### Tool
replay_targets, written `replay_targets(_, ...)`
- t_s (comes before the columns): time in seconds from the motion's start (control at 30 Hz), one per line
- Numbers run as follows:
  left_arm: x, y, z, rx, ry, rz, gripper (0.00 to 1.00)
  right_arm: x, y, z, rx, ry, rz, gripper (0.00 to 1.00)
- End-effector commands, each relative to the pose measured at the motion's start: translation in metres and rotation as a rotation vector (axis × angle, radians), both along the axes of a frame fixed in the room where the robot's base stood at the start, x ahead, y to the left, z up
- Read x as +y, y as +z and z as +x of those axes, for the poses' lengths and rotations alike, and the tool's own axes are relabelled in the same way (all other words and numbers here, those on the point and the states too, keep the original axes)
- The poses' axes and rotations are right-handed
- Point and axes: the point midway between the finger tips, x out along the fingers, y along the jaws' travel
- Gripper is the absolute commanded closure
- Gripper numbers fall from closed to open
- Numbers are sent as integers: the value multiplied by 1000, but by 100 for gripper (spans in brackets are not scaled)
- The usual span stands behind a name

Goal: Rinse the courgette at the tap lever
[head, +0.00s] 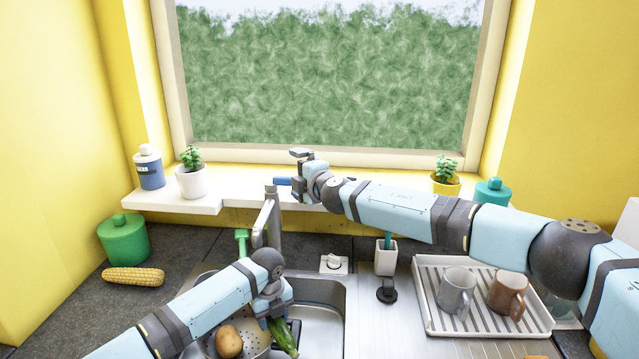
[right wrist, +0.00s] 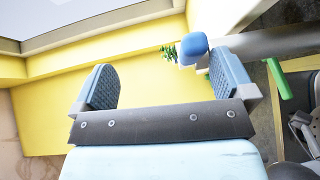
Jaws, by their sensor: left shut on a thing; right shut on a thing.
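The courgette (head: 284,340) is green and hangs in the sink (head: 322,290), at the colander's right edge. My left gripper (head: 278,318) is shut on its upper end, hiding part of it. The grey tap (head: 268,222) stands behind the sink. The blue tap lever (head: 283,181) points right from its top. I cannot see any water stream.
A colander (head: 207,345) with a potato (head: 229,342) is in the sink. A corn cob (head: 133,276) and green canister (head: 124,240) lie left. A drying rack (head: 432,305) with two mugs stands right. Potted plants (head: 192,180) and bottles line the sill.

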Motion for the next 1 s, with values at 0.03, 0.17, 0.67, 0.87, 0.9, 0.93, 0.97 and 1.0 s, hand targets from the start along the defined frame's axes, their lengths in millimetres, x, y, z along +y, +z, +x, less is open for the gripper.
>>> replay_targets(0.03,-1,-2,-2,6,-1,0,84,-10,12,3,-16,-14,3,19)
replay_targets(0.17,-1,-2,-2,6,-2,0,84,-15,12,-4,-17,-13,4,36)
replay_targets(0.67,-2,1,-1,0,-2,-3,84,-34,6,-34,-7,-4,1,49)
replay_targets(0.87,-2,1,0,0,-3,-4,84,-42,5,-45,-6,-3,2,49)
replay_targets(0.9,-2,1,0,0,-3,-4,84,-44,5,-47,-5,-4,1,49)
replay_targets(0.93,-2,1,0,0,-3,-4,84,-45,5,-49,-6,-3,2,49)
replay_targets(0.97,-2,1,0,0,-3,-4,84,-46,5,-51,-5,-3,1,49)
replay_targets(1.0,-2,1,0,-1,-3,-3,84,-48,5,-53,-5,-3,1,49)
